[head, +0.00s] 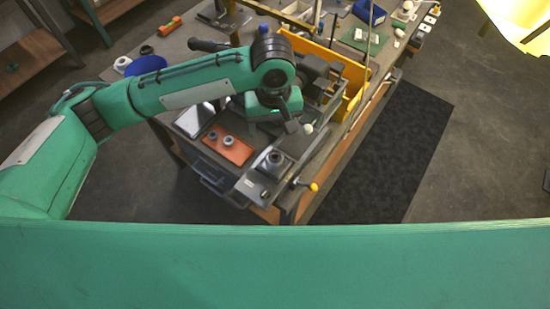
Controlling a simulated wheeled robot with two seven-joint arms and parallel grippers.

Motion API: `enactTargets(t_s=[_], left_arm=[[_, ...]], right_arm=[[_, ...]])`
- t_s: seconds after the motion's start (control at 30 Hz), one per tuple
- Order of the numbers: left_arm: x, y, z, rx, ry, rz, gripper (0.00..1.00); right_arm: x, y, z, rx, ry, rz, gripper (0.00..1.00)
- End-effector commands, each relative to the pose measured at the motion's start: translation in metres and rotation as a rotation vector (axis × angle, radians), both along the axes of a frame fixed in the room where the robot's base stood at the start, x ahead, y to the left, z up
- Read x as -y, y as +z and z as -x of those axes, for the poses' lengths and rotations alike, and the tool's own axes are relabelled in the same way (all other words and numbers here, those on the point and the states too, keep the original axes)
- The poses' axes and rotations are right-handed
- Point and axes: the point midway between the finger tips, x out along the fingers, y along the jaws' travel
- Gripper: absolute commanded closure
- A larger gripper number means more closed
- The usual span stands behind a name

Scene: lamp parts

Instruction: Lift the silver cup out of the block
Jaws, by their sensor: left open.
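A dark grey block (268,168) stands near the front corner of the workbench. A small silver round part, which looks like the silver cup (275,158), sits in its top. My left gripper (291,124) is above and behind the block, apart from it, pointing down. It is open and nothing shows between its fingers, though my wrist hides part of it. My right gripper is not in view.
An orange tray (238,153) with two small grey rings lies left of the block. A yellow bin (352,84) stands behind the gripper. A yellow-knobbed lever (313,187) sticks out at the bench's right edge. A dark mat (385,150) lies on the floor.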

Motion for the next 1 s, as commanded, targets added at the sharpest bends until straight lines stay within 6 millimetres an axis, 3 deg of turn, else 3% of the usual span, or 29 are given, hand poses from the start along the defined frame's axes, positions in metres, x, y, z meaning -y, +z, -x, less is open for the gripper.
enactTargets(t_s=[0.3,0.57,0.8,1.0], left_arm=[[0.000,-0.057,0.001,-0.001,-0.001,-0.001,0.27],[0.001,-0.075,0.004,-0.001,-0.002,-0.001,0.27],[0.004,-0.110,0.008,-0.001,-0.002,0.000,0.27],[0.004,-0.119,0.008,0.001,-0.003,0.002,0.27]], right_arm=[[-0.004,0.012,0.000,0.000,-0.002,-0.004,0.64],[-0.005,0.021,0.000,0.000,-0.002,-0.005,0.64],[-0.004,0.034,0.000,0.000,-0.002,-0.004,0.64],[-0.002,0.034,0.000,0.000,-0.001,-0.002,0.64]])
